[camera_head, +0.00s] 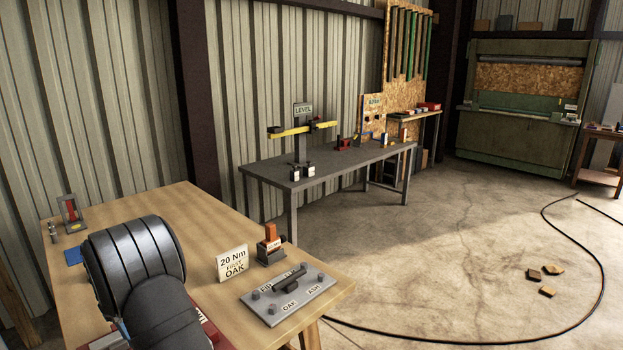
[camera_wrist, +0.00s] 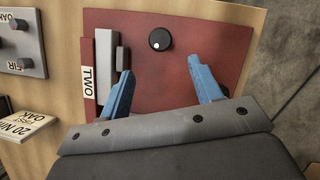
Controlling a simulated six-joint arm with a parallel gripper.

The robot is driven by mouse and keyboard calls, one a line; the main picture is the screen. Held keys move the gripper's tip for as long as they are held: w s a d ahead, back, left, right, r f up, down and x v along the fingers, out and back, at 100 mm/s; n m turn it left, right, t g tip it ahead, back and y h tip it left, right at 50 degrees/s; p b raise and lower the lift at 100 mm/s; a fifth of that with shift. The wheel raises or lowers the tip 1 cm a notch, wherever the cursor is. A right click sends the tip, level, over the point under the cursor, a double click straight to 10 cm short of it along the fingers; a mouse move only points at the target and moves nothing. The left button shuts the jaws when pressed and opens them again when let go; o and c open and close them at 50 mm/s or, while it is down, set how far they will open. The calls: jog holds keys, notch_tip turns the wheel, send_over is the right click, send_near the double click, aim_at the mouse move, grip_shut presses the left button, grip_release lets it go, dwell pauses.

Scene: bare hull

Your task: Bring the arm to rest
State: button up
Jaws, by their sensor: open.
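My gripper (camera_wrist: 164,95) shows in the wrist view with its two blue fingers spread apart and nothing between them. It is over a dark red panel (camera_wrist: 185,38) on the wooden bench. The panel carries a label reading TWO, a grey upright block and a black round knob (camera_wrist: 159,40) with a white mark. The left finger overlaps the area beside the grey block (camera_wrist: 104,60); I cannot tell whether they touch. In the head view my dark arm covers most of the panel, and the gripper is hidden.
The wooden bench (camera_head: 190,215) also holds a card reading 20 Nm FIRST OAK (camera_head: 232,263), a grey plate (camera_head: 290,300) with bolts and labels, an orange-topped block (camera_head: 270,240) and a small stand (camera_head: 70,213). A grey table (camera_head: 330,163) stands behind. A cable (camera_head: 440,343) crosses the floor.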

jog(key=v, duration=0.7)
jog(key=x, duration=1.8)
jog(key=shift+r+m, duration=0.15)
jog(key=shift+m, duration=0.45)
jog(key=m+g, duration=0.1)
jog(key=m, duration=0.1)
jog(key=m+y, duration=0.1)
jog(key=m, duration=0.1)
jog(key=shift+w+g, duration=0.15)
jog(key=shift+g, duration=0.25)
jog(key=m+y, duration=0.1)
jog(key=m, duration=0.2)
jog(key=shift+d+m+g, duration=0.15)
jog(key=shift+m+g, duration=0.15)
jog(key=m+y, duration=0.2)
jog(key=m, duration=0.2)
jog(key=shift+d, duration=0.1)
jog(key=m+y, duration=0.1)
jog(key=m, duration=0.3)
jog(key=shift+d+m+y, duration=0.1)
jog(key=shift+m+y, duration=0.2)
jog(key=shift+y, duration=0.1)
